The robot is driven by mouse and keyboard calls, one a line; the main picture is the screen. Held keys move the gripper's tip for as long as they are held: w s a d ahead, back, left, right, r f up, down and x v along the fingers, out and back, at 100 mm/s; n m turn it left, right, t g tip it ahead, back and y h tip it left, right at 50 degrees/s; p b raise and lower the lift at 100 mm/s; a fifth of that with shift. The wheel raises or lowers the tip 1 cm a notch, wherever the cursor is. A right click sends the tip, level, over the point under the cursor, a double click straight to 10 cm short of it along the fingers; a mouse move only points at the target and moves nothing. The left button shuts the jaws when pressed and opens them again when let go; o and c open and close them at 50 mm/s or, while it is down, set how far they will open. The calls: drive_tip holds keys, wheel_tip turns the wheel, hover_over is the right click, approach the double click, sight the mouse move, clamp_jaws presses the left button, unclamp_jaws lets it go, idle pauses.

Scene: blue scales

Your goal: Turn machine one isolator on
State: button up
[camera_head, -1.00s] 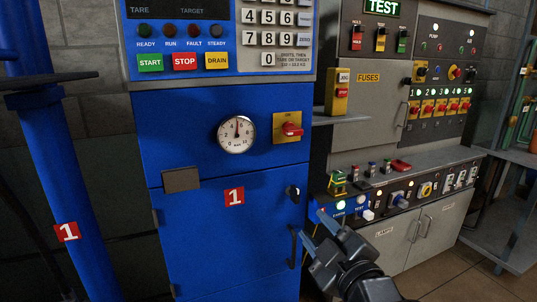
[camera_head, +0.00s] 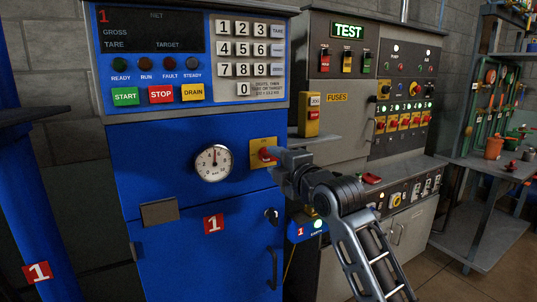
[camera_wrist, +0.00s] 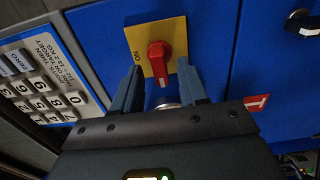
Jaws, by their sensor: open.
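The machine one isolator is a red rotary handle (camera_wrist: 158,60) on a yellow plate (camera_wrist: 178,32) marked ON, on the blue cabinet's front. In the head view the plate (camera_head: 257,145) is at the centre, its handle partly hidden by my gripper (camera_head: 275,163). The wrist view is turned, with the ON mark at the left of the plate. The handle lies crosswise to the ON mark, not pointing at it. My gripper (camera_wrist: 160,72) is open and empty, fingers either side of the handle's near end; contact cannot be told.
A round gauge (camera_head: 213,163) sits left of the plate. The keypad (camera_head: 250,48) and the START, STOP and DRAIN buttons (camera_head: 160,94) are above. A door latch (camera_head: 271,215) and handle are below. A grey control console (camera_head: 400,195) stands to the right.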

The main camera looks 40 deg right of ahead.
sight(273, 159)
drive_tip(key=shift+p+x, duration=0.3)
drive_tip(key=shift+x, duration=1.3)
clamp_jaws()
